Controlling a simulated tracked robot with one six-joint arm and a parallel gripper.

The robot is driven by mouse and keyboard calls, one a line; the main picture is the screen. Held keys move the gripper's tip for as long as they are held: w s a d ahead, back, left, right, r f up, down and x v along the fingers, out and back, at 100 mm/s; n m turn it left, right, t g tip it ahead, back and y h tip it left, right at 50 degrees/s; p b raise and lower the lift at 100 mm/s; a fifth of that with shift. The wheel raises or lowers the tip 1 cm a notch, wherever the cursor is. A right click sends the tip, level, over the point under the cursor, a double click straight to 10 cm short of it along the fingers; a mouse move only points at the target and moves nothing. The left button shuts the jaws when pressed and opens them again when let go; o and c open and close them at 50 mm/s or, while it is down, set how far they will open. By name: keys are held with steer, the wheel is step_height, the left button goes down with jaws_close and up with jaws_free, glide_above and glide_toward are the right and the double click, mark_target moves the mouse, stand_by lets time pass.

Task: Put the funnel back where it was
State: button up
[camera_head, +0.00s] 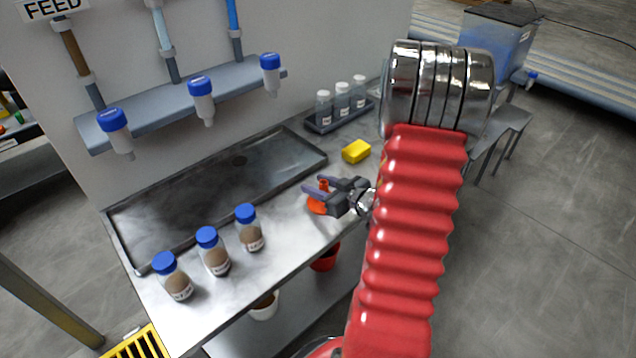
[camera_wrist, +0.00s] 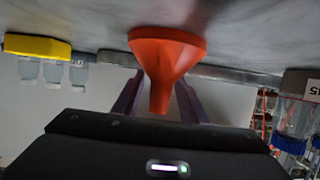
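The orange funnel (camera_head: 317,208) stands mouth down on the metal bench, its narrow spout pointing up, near the bench's right front edge. It also shows in the wrist view (camera_wrist: 166,55), where the picture is upside down and its wide rim meets the bench top. My gripper (camera_head: 320,188) is low over the bench at the funnel. In the wrist view, its two purple fingers (camera_wrist: 157,92) are open on either side of the funnel, with gaps visible between them and the spout. My gripper partly hides the funnel in the head view.
A yellow block (camera_head: 356,151) lies behind the funnel. Several small bottles stand in a dark rack (camera_head: 325,124) at the back. Three blue-capped jars (camera_head: 213,258) of brown material stand at the left front. A shallow tray (camera_head: 215,185) lies along the wall beneath a shelf (camera_head: 175,108) holding three inverted bottles.

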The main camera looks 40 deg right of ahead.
steer(key=v, duration=1)
steer(key=shift+s+r, duration=0.15)
steer(key=shift+s, duration=0.2)
stand_by(0.4)
